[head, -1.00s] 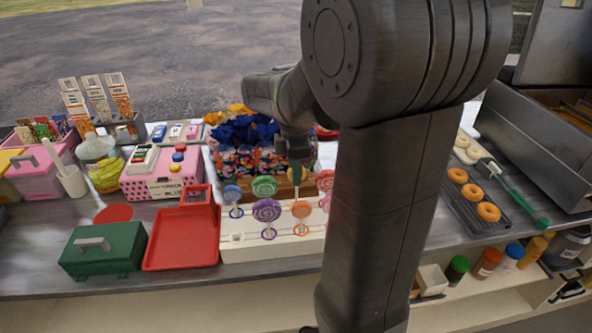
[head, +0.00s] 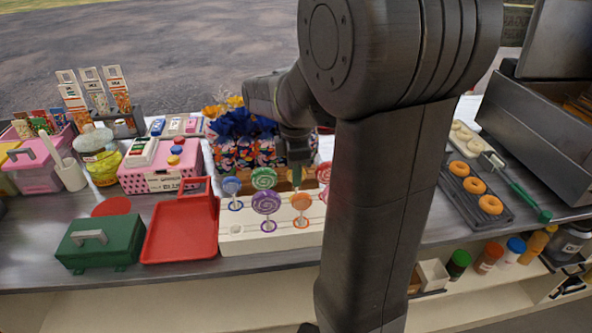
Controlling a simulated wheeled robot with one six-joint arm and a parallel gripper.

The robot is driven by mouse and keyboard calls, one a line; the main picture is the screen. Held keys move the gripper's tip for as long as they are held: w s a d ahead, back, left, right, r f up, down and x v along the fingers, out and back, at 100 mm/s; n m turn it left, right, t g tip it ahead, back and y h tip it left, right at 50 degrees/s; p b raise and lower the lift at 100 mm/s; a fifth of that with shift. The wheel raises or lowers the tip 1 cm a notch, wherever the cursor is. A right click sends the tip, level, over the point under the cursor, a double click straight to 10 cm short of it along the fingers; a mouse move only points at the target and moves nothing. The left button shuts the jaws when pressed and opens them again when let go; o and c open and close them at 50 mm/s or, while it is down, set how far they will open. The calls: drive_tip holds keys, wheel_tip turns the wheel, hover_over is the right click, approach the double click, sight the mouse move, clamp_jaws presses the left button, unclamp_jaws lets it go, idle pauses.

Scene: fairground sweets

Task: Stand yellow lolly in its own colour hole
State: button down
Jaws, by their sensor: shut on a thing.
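My gripper (head: 298,163) is above the back middle of the white lolly stand (head: 265,242), pointing down, and shut on the yellow lolly. The yellow lolly is almost wholly hidden behind the orange lolly and my fingers, so I cannot tell its tilt or whether its stick touches the stand. Upright in the stand are a blue lolly (head: 231,186), a green lolly (head: 263,178), a purple lolly (head: 266,203) and an orange lolly (head: 301,202). A red lolly (head: 324,172) is partly covered by my arm. An empty hole (head: 236,229) shows at the front left.
A red tray (head: 181,240) and a green box (head: 100,243) lie left of the stand. A floral box with blue tissue (head: 240,125) stands behind it. Doughnuts on a dark rack (head: 470,200) are at the right. My arm hides the stand's right end.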

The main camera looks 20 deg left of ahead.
drive_tip(key=shift+f, duration=0.35)
drive_tip(key=c, duration=0.8)
unclamp_jaws()
drive_tip(key=shift+o, duration=0.2)
drive_tip(key=shift+r, duration=0.1)
wheel_tip(320, 180, up, 9)
drive_tip(key=p, duration=0.8)
